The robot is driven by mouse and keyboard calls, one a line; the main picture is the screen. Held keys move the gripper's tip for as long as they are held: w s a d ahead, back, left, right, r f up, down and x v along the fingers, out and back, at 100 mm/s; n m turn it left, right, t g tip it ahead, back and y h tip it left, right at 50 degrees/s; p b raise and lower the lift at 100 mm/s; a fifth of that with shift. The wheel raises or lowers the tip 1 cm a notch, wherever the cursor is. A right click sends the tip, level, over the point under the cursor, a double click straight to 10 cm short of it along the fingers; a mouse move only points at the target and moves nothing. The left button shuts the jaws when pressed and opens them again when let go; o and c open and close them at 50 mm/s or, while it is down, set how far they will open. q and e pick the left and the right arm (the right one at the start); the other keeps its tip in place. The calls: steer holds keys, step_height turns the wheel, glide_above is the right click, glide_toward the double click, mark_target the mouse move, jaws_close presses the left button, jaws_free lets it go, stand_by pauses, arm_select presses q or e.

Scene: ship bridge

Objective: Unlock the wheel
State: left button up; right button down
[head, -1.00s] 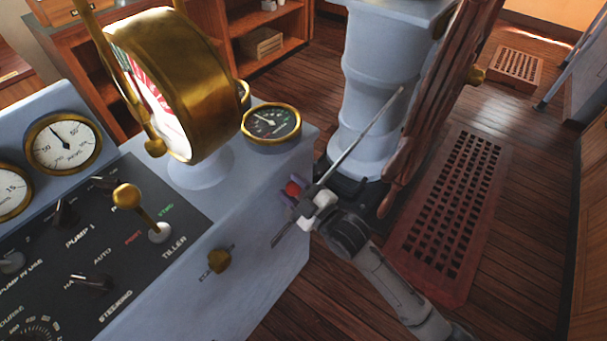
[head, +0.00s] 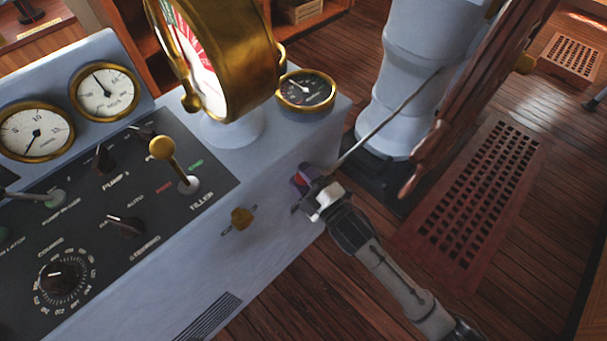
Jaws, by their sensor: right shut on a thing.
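The wooden wheel (head: 470,95) stands edge-on at the right, beside its pale pedestal (head: 407,75). A thin metal rod (head: 388,117) runs slantwise from beside the pedestal toward my right gripper. The fingers hide most of the knob. I cannot tell how the rod joins the knob or whether the wheel is locked. My left gripper is not in view.
The grey console (head: 275,255) carries gauges, a brass-knobbed tiller lever (head: 165,150) and a large brass-rimmed dial (head: 245,60). A brass knob (head: 242,218) sticks out of its side. A red floor grating (head: 480,195) lies right of the pedestal. Wooden floor is open at the lower right.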

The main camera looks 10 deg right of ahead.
steer(key=shift+f, duration=0.25)
steer(key=c, duration=1)
jaws_free()
steer(key=o, duration=0.3)
steer(key=shift+o, duration=0.2)
steer(key=shift+r, duration=0.1)
steer(key=b+v, duration=0.1)
steer(key=v, duration=1.3)
steer(key=shift+r, duration=0.1)
steer(key=shift+w, duration=0.1)
